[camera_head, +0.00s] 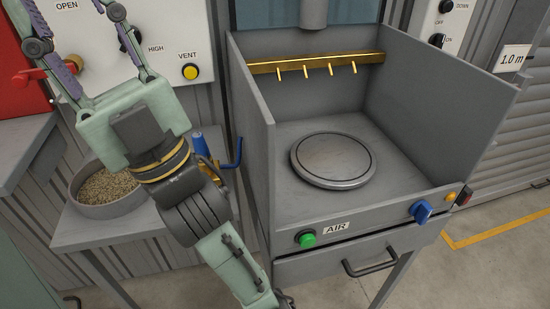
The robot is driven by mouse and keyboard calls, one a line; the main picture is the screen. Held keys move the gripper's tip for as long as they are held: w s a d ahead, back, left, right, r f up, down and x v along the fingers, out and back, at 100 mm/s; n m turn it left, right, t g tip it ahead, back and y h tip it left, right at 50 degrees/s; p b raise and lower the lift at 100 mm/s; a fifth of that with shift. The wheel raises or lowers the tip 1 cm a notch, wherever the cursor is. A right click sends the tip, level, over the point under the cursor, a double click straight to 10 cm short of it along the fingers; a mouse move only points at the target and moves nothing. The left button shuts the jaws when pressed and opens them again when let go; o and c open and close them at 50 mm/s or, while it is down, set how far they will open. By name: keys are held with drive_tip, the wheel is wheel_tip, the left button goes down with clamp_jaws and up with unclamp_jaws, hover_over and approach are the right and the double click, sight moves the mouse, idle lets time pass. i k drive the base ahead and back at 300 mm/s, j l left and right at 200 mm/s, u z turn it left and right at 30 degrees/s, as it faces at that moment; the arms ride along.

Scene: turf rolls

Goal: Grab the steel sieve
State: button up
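A round, shallow grey metal pan (126,206) holds pale brown grains on the side table at left; my arm partly covers its right side. A flat round steel disc with a raised rim (333,161) lies on the floor of the grey open-front booth. I cannot tell for sure which of the two is the steel sieve; no mesh can be made out. My gripper (68,22) is at the upper left, pointing up, its two fingers spread wide with nothing seen between them. It is away from both round things. Its fingertips are near or beyond the top edge.
The booth (430,115) has high side walls and a brass bar with nozzles (318,66) at the back. A blue-handled object (203,146) is beside its left wall, partly behind my arm. A switch panel (187,35) and red box (20,70) are close to my gripper.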

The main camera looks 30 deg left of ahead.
sight(99, 194)
drive_tip(key=u, duration=1.95)
